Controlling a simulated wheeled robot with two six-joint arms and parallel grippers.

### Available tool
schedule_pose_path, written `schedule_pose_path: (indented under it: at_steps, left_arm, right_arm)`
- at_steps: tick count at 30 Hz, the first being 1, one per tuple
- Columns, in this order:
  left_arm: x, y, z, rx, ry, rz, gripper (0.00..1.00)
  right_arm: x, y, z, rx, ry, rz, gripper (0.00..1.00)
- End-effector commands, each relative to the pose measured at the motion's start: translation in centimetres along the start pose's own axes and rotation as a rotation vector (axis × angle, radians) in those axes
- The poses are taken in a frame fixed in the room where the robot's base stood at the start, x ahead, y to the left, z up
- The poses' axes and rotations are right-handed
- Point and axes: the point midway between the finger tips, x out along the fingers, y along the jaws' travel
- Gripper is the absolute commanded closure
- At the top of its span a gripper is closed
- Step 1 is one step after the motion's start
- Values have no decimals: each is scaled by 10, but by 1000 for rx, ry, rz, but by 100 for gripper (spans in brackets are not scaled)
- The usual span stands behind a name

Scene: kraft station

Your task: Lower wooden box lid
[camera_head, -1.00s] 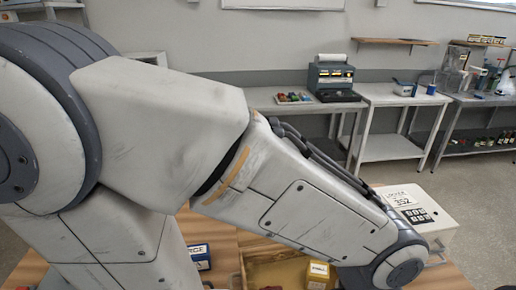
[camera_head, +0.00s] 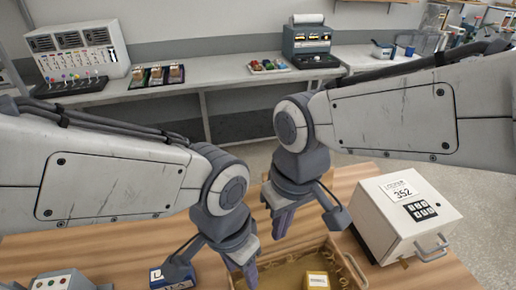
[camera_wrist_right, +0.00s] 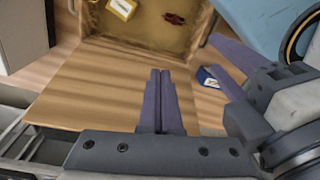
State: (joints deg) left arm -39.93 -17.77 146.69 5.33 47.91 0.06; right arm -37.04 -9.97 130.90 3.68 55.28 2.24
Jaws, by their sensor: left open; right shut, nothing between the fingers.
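The wooden box (camera_head: 354,268) is at the bottom of the head view, partly cut off. Its inside is visible from above and holds a small yellow carton (camera_head: 317,280). In the right wrist view, a flat wooden panel (camera_wrist_right: 100,95), seemingly the lid, extends from the box's edge toward my right gripper. My right gripper (camera_wrist_right: 160,72) is shut and empty above this panel, beyond the box in the head view (camera_head: 280,236). My left gripper (camera_head: 250,280) is open at the box's left side. It also shows in the right wrist view (camera_wrist_right: 209,53).
A white locker box (camera_head: 400,215) with a keypad and handle stands right of the wooden box. A blue labelled carton (camera_head: 172,277) lies left, near my left gripper. A grey control box (camera_head: 65,281) is at bottom left. A red item (camera_wrist_right: 174,18) lies inside the wooden box.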

Motion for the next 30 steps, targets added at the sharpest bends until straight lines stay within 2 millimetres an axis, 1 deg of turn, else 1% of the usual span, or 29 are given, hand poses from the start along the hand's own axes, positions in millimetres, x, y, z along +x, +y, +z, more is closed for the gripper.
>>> schedule_pose_path:
  at_steps: [1,3,6,9,10,12,15,17,20,23,30]
  left_arm:
    - [-12,1,-1,0,0,0,50]
    - [-19,1,-1,0,0,0,50]
    - [-28,2,-2,0,0,0,50]
    - [-35,3,-2,1,0,0,50]
    - [-36,3,-2,1,0,0,50]
    - [-39,3,-2,1,0,0,50]
    - [-41,3,-2,1,0,0,50]
    - [-41,3,-2,1,0,0,50]
    - [-43,3,-2,1,0,0,50]
    - [-46,3,-2,1,0,0,50]
    - [-60,4,-3,3,0,0,50]
  right_arm:
    - [-24,4,-27,22,6,8,100]
    - [-48,11,-59,54,10,19,100]
    - [-78,23,-98,98,17,37,100]
    - [-101,36,-127,138,24,53,100]
    - [-106,39,-134,148,25,57,100]
    - [-116,46,-146,167,29,65,100]
    - [-123,52,-154,184,31,70,100]
    - [-122,54,-156,188,30,72,100]
    - [-113,55,-157,190,29,73,100]
    - [-97,56,-156,190,28,73,100]
    - [-46,60,-157,190,26,73,100]
